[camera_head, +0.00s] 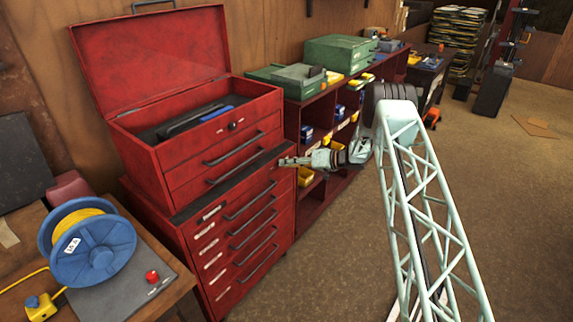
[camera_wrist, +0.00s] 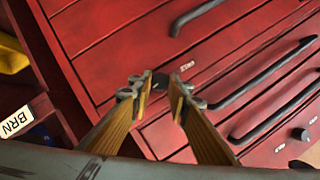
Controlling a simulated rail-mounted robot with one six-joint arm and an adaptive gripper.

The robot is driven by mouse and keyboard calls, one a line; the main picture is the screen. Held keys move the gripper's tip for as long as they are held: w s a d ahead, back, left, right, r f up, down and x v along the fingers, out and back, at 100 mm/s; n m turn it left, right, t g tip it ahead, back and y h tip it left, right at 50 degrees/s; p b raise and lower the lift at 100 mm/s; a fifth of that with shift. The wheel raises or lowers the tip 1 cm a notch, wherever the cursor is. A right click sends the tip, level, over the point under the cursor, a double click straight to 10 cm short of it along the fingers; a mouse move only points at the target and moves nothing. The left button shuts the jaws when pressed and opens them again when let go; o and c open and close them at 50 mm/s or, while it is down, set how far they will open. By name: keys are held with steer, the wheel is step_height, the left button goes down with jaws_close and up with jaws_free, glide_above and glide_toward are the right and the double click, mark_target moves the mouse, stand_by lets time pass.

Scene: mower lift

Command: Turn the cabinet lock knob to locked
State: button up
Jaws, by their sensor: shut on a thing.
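The red cabinet (camera_head: 236,240) stands below a red top chest (camera_head: 200,160). My gripper (camera_head: 284,161) reaches in from the right to the upper right edge of the cabinet front. In the wrist view my gripper (camera_wrist: 170,86) has its two fingertips close around a small dark piece, which I take for the lock knob (camera_wrist: 161,82). The fingers hide most of it, and I cannot tell which way it is turned. A separate round dark knob (camera_wrist: 300,134) shows at the lower right of the wrist view.
The top chest's lid (camera_head: 150,50) stands open. Red shelves (camera_head: 318,130) with bins stand to the right. A blue cable reel (camera_head: 92,245) sits on the left bench.

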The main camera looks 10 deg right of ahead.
steer(key=shift+w+f+m+y+b, duration=0.1)
steer(key=shift+m+y+b, duration=0.2)
steer(key=shift+m+y, duration=0.3)
steer(key=shift+m, duration=0.3)
steer(key=o, duration=0.8)
steer(key=shift+o, duration=0.2)
steer(key=shift+d, duration=0.1)
steer(key=v, duration=1.2)
steer(key=shift+w+r, duration=0.15)
steer(key=shift+r, duration=0.15)
